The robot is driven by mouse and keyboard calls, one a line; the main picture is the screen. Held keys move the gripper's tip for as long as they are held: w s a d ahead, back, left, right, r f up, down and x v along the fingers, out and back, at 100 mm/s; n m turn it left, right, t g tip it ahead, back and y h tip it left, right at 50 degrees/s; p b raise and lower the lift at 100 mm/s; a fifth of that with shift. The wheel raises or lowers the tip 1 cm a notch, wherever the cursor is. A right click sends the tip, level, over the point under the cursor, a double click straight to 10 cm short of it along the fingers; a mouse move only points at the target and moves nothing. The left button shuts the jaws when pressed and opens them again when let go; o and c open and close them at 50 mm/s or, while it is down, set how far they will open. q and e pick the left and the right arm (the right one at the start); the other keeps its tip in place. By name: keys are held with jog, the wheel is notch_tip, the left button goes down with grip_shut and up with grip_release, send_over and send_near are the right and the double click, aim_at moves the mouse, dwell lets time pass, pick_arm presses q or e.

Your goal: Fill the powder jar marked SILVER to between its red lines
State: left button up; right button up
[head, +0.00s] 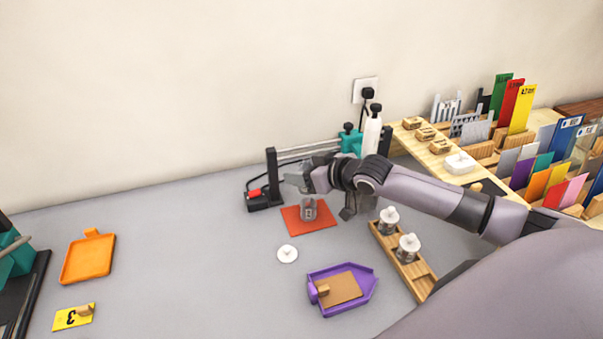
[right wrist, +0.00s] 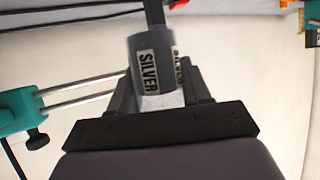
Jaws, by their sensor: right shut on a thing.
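My right gripper (head: 300,182) reaches in from the right and is shut on a grey container (head: 295,177), tilted above the red mat. In the right wrist view, the container (right wrist: 150,62) sits between the fingers (right wrist: 160,95) and bears SILVER labels. A small glass jar (head: 309,211) with a label too small to read stands on the red mat (head: 323,222), just below the gripper. Its fill level and any red lines cannot be made out. A white round lid (head: 287,254) lies on the table in front of the mat. My left gripper is not in view.
A wooden rack (head: 421,286) with two white-lidded jars (head: 388,219) stands right of the mat. A purple tray (head: 367,283) lies in front. A black post (head: 271,172) stands close behind the gripper. An orange tray (head: 87,259) is far left; the table between is clear.

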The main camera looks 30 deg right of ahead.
aim_at(299, 188)
jog(key=shift+s+a+f+m+g+b, duration=0.15)
jog(key=shift+f+m+g+b, duration=0.15)
jog(key=shift+b, duration=0.2)
jog(key=m+y+b, duration=0.1)
jog(key=a+f+m+g+y+b, duration=0.1)
jog(key=b, duration=0.1)
jog(key=shift+s+b, duration=0.25)
jog(key=shift+b, duration=0.05)
jog(key=b, duration=0.1)
jog(key=f+m+y+b, duration=0.1)
jog(key=b, duration=0.1)
jog(key=shift+s+a+f+g+b, duration=0.2)
jog(key=shift+a+g+b, duration=0.1)
jog(key=shift+a+g, duration=0.1)
jog(key=shift+s+a+r+m+y, duration=0.15)
jog(key=shift+r+m+y, duration=0.1)
jog(key=shift+m+y, duration=0.15)
jog(key=shift+f, duration=0.1)
jog(key=shift+s+f+m+g+y+p, duration=0.15)
jog(key=shift+m+g+y+p, duration=0.15)
jog(key=shift+m+g+y, duration=0.15)
jog(key=shift+a+f+m+y, duration=0.15)
jog(key=shift+m+y, duration=0.1)
jog(key=shift+m, duration=0.1)
dwell(0.4)
